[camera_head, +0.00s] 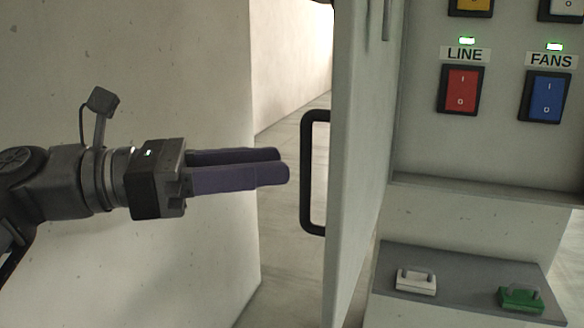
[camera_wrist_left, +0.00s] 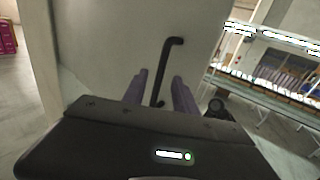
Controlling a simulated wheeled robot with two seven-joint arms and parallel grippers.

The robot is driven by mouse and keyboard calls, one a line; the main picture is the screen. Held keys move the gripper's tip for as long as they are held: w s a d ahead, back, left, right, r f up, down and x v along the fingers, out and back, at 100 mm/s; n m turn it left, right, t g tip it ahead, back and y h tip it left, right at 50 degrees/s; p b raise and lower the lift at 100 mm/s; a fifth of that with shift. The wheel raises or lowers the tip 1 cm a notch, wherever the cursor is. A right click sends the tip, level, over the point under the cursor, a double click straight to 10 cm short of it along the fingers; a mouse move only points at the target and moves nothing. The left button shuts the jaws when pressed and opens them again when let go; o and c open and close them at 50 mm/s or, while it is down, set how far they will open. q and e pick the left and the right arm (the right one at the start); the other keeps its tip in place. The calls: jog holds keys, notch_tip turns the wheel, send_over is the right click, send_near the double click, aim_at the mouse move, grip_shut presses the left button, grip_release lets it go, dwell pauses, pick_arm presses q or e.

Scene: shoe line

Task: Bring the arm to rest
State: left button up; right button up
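My left gripper (camera_head: 285,167) comes in from the left, its two purple fingers pointing right toward the cabinet door (camera_head: 352,150). It is open and empty, with a gap between the fingers in the left wrist view (camera_wrist_left: 160,82). The fingertips are a little left of the door's black bar handle (camera_head: 306,170) in the picture, apart from it. The handle also shows beyond the fingers in the left wrist view (camera_wrist_left: 165,62). The door stands open, seen nearly edge-on. My right gripper is not in view.
Right of the door is a panel with a red LINE switch (camera_head: 460,89) and a blue FANS switch (camera_head: 545,97), green lamps lit above both. A grey ledge (camera_head: 450,262) below holds a white block (camera_head: 416,281) and a green block (camera_head: 521,299). A pale wall (camera_head: 210,60) stands behind the arm.

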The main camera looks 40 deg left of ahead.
pick_arm(q)
jog(key=shift+v, duration=1.25)
jog(key=shift+m, duration=0.3)
